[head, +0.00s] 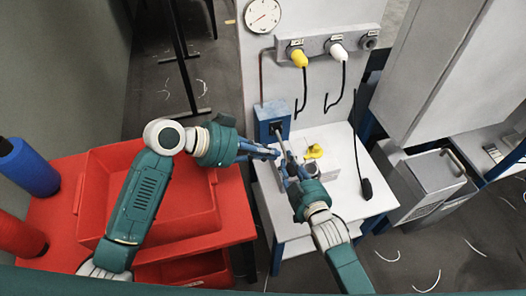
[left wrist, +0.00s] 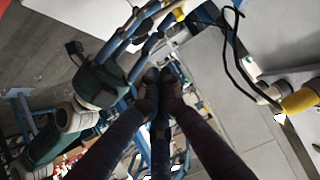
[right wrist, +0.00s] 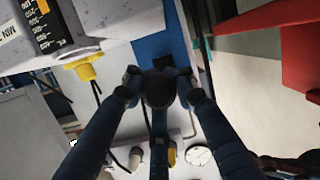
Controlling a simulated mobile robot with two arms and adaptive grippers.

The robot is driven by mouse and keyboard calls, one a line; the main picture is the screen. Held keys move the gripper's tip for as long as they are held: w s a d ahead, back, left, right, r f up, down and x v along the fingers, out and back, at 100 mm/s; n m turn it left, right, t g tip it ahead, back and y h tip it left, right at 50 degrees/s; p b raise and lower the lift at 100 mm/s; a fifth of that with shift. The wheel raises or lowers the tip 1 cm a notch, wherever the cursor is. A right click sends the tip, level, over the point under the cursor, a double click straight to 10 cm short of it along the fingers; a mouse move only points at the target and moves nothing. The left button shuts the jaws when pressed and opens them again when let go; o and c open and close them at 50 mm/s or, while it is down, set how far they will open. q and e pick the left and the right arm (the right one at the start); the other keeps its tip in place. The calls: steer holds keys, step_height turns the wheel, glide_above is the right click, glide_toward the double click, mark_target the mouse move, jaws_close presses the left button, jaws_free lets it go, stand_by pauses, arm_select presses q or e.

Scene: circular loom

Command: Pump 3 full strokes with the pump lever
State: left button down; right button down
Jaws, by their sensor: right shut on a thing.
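The blue pump box (head: 272,120) stands at the back left of the white table, and the grey pump lever (head: 284,145) slants from it towards the front. My right gripper (head: 291,176) is at the near part of the lever and shut on it. In the right wrist view its fingers (right wrist: 158,82) close in beside a dark rounded end, with the blue box behind. My left gripper (head: 278,153) is close beside the lever on its left; whether it touches is unclear. In the left wrist view its fingertips (left wrist: 160,85) are nearly together and appear shut, with nothing clearly held.
A yellow-topped part (head: 313,151) stands on the white table (head: 345,200) just right of the lever. Above are yellow (head: 299,58) and white (head: 337,51) connectors and a dial gauge (head: 262,15). A black cable hangs at right. A red tray (head: 105,175) is at left.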

arm_select(q)
steer(key=w+d+f, duration=0.2)
steer(key=d+f, duration=0.2)
steer(key=f, duration=0.2)
steer(key=shift+d+f, duration=0.4)
